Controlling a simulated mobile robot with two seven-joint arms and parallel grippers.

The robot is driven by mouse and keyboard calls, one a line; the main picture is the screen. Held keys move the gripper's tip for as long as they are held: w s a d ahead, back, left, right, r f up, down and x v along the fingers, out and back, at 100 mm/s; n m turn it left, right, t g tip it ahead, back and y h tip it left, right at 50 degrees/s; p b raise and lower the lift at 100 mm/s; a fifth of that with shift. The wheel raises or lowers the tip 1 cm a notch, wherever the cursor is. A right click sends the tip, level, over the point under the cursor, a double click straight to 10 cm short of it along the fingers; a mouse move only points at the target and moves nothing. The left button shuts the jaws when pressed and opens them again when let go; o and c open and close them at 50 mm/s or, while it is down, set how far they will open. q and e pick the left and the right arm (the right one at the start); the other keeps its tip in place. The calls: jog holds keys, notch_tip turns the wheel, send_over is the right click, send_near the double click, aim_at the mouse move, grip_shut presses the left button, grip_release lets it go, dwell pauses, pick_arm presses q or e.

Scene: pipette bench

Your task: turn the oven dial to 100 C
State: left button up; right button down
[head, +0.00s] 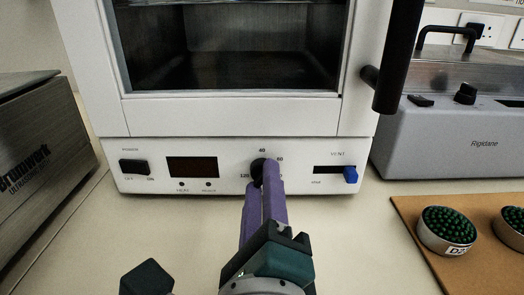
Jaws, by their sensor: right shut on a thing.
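The white oven (225,122) stands in the middle of the head view. Its black dial (257,165) is on the lower front panel, between the display and the vent slider. Numbers show around it: 40 at the top, one ending in 60 or 80 at upper right, and 120 at lower left. My right gripper (266,172) has its purple fingers shut on the dial. The fingers hide much of the dial, its pointer and the lower right marks. A dark part (146,278) at the bottom left seems to belong to my left arm; its fingers are not visible.
The power switch (134,167), dark display (193,168) and blue vent slider (350,175) flank the dial. A black door handle (398,60) juts out at upper right. A steel ultrasonic bath (40,150) stands left, a grey Rigidane unit (450,145) right. Green-filled tins (447,230) sit on a brown board.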

jog(key=shift+m, duration=0.5)
jog(key=c, duration=0.5)
grip_release()
jog(key=shift+c, duration=0.2)
jog(key=s+p, duration=0.1)
jog(key=s, duration=0.9)
